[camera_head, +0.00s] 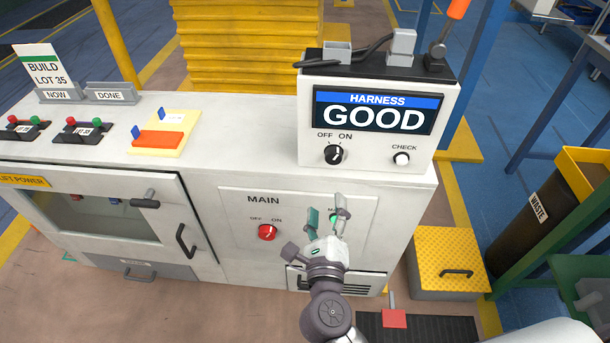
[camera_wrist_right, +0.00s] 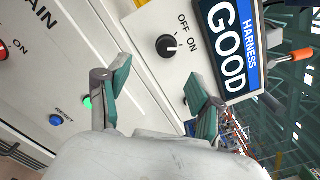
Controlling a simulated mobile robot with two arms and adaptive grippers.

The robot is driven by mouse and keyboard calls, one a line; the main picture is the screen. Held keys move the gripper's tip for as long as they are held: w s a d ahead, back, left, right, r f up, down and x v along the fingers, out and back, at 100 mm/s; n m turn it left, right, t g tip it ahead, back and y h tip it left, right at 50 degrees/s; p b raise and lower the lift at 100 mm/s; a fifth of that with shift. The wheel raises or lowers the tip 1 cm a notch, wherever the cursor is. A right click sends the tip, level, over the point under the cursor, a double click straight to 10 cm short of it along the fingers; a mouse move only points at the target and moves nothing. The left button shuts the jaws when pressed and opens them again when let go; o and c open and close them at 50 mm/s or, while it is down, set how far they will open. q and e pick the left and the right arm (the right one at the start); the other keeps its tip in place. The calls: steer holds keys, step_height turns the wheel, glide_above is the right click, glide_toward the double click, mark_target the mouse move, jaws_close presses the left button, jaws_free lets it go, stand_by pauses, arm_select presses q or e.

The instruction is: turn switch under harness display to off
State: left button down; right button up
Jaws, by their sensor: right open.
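The harness display (camera_head: 374,112) reads "HARNESS GOOD" on a white box atop the bench. Its black rotary switch (camera_head: 334,154) is below the screen, under the OFF and ON labels; its pale mark seems turned toward ON. The switch also shows in the right wrist view (camera_wrist_right: 167,47), beyond the fingertips and between them. My right gripper (camera_head: 327,212) is open and empty, with green finger pads. It is in front of the main panel, below the switch and apart from it. My left gripper is not in view.
A white CHECK button (camera_head: 401,159) is right of the switch. A red MAIN knob (camera_head: 267,232) and a green button, partly behind my fingers, are on the front panel. A cable (camera_head: 345,55) lies on the box. A waste bin (camera_head: 540,215) stands at right.

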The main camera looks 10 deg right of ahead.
steer(key=m, duration=0.1)
glide_toward(333, 160)
steer(key=w, duration=0.2)
steer(key=shift+m, duration=0.3)
steer(key=x, duration=0.6)
steer(key=shift+w+d+b, duration=0.3)
steer(key=shift+d+b, duration=0.05)
steer(key=shift+d, duration=0.1)
steer(key=shift+w, duration=0.45)
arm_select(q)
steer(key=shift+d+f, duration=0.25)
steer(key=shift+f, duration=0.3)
arm_select(e)
steer(key=shift+c, duration=0.3)
steer(key=c, duration=1.1)
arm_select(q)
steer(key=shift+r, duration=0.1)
